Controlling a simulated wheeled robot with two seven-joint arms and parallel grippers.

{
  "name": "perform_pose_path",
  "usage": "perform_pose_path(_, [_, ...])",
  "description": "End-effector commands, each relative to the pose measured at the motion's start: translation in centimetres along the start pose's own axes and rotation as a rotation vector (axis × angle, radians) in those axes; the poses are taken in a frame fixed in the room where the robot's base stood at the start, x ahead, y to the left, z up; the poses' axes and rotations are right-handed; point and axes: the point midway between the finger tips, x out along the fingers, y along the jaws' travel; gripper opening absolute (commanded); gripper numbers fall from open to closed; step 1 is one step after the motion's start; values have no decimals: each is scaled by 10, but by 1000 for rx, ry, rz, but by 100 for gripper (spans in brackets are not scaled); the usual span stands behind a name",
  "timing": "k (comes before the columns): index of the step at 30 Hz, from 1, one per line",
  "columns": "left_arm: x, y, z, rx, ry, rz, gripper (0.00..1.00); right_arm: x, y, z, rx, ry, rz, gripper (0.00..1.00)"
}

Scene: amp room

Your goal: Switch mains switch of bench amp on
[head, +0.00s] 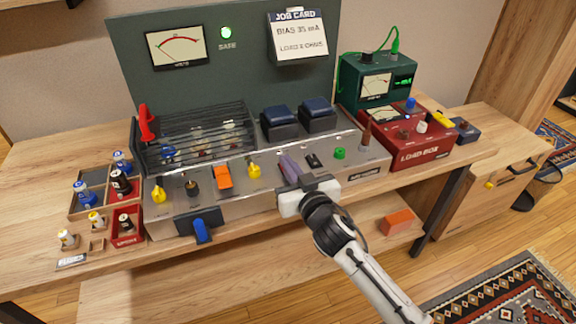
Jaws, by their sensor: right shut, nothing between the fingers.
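The bench amp (270,192) is a long metal chassis on the wooden bench, with a dark green panel behind it. Its front top carries several knobs and switches. A small black switch (314,160) sits just right of my right gripper's fingers; its on or off position is too small to tell. My right gripper (291,168) is shut and empty, its fingers over the middle of the amp's front. Its white body hides part of the front face. I cannot tell which control is the mains switch. My left gripper is out of view.
A red load box (418,155) and a green meter box (375,75) stand right of the amp. Trays with valves (88,190) stand at left. A wire cage (195,135) covers the amp's back left. A green lamp (226,33) glows above "SAFE".

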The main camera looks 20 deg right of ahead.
Motion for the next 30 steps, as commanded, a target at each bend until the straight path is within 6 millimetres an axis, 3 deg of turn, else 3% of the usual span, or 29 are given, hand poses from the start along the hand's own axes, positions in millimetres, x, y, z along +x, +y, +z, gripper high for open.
perform_pose_path(20, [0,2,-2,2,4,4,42,3,0,4,-1,0,0,0])
perform_pose_path(25, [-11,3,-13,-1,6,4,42,2,-1,-14,0,1,-1,0])
perform_pose_path(30, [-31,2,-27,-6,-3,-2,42,2,-3,-46,1,0,-3,0])
